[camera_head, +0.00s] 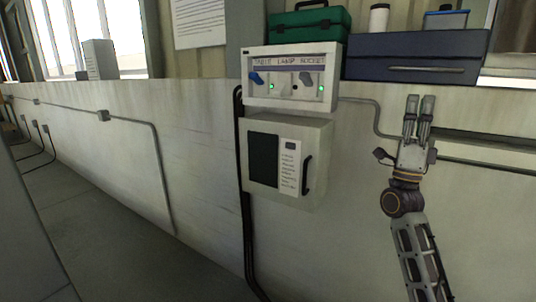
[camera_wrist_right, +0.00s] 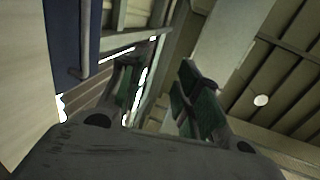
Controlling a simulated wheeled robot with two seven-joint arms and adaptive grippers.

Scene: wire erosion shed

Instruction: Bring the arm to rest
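My right gripper (camera_head: 419,99) is raised in front of the pale wall, right of the switch panel (camera_head: 262,97), with its fingers pointing up. It is apart from the panel and touches nothing that I can see. In the right wrist view, its two fingers with green pads (camera_wrist_right: 160,85) stand apart with an empty gap between them. My left gripper is in neither view. The panel has a blue knob (camera_head: 256,78), a grey knob (camera_head: 306,79) and two small green lights.
A grey box (camera_head: 320,150) with a dark window and handle hangs below the panel. Above my right gripper, a dark blue case (camera_head: 415,45) sits on the ledge. A green toolbox (camera_head: 308,24) stands left of it. Cables run along the wall.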

